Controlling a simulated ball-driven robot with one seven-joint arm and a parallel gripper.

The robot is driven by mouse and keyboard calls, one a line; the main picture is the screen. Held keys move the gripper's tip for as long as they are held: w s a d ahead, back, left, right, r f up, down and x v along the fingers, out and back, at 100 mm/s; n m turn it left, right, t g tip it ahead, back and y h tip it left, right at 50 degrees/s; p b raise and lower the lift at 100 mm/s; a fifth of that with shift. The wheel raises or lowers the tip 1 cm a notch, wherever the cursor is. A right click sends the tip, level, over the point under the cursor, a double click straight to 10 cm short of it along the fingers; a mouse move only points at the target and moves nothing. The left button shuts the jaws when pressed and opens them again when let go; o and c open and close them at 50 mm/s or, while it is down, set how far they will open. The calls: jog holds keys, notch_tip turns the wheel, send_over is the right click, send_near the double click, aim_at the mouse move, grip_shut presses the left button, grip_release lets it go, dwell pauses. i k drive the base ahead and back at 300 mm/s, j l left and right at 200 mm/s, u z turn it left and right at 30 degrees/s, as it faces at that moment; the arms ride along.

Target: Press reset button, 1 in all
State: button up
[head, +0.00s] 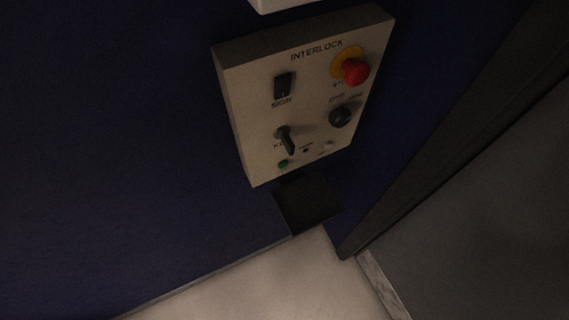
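A beige control box headed INTERLOCK (240,122) is mounted on the dark blue wall in the head view. Low on its face are a small green button (283,164) and, to its right, a small pale button (327,143). The tiny labels there are too blurred to read, so I cannot tell which one is marked reset. My gripper is not in view, and nothing touches the box.
The box also bears a red mushroom button (355,72) on a yellow ring, a black rocker switch (284,86), a black knob (341,117) and a black lever switch (287,141). A dark square (308,203) is below. A dark frame (440,165) stands right; pale floor (270,285) is clear.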

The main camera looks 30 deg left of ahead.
aim_at(283, 164)
jog(key=k+u, duration=0.1)
jog(key=u, duration=0.3)
jog(key=j+u, duration=0.15)
jog(key=u, duration=0.25)
jog(key=k+j+u, duration=0.1)
jog(key=u, duration=0.3)
jog(key=j+u, duration=0.15)
jog(key=u, duration=0.25)
